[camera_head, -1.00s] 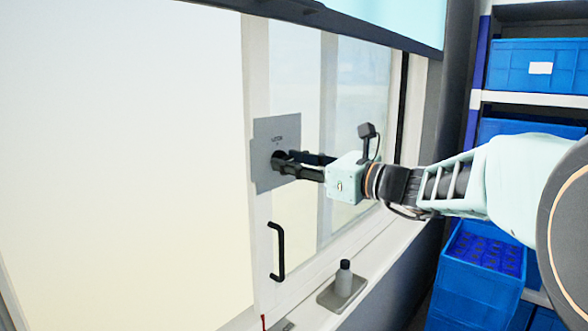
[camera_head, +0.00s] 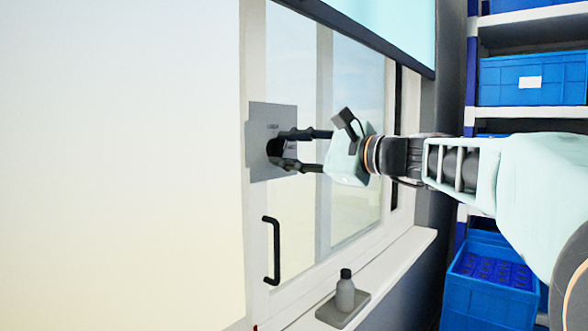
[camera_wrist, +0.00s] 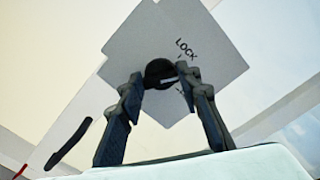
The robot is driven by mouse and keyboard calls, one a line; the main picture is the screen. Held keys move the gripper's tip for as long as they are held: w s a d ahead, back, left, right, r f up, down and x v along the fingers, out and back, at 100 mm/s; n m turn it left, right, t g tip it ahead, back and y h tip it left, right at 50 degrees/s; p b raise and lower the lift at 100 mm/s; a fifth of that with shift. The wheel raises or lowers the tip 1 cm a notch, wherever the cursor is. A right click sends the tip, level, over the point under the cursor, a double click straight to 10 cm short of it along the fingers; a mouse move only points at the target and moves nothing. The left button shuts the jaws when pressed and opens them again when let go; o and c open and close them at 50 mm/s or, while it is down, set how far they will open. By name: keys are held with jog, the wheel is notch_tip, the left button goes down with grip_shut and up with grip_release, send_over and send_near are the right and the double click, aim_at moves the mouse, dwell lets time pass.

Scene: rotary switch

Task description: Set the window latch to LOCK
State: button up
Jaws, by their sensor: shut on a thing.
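The window latch is a round black knob (camera_head: 274,147) on a square grey plate (camera_head: 262,112) fixed to the window frame. The wrist view shows the knob (camera_wrist: 158,70) with a short white mark on its face, and the word LOCK (camera_wrist: 187,49) printed on the plate at its upper right. Another marking at the lower right is mostly hidden by a finger. My gripper (camera_head: 277,151) reaches in from the right with its fingers one above the other. In the wrist view my gripper (camera_wrist: 161,83) has a finger on each side of the knob, shut on it.
A black handle (camera_head: 271,250) is on the window frame below the plate. A grey bottle (camera_head: 345,292) stands on a small tray (camera_head: 326,313) on the sill. Shelves with blue crates (camera_head: 533,78) stand at the right.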

jog(key=n+b, duration=0.4)
jog(key=shift+f, duration=0.3)
jog(key=shift+r+n+b, duration=0.1)
jog(key=shift+n+b, duration=0.6)
jog(key=shift+n, duration=0.2)
jog(key=shift+r, duration=0.1)
jog(key=o, duration=1.2)
jog(key=shift+c, duration=0.2)
jog(key=v, duration=1.2)
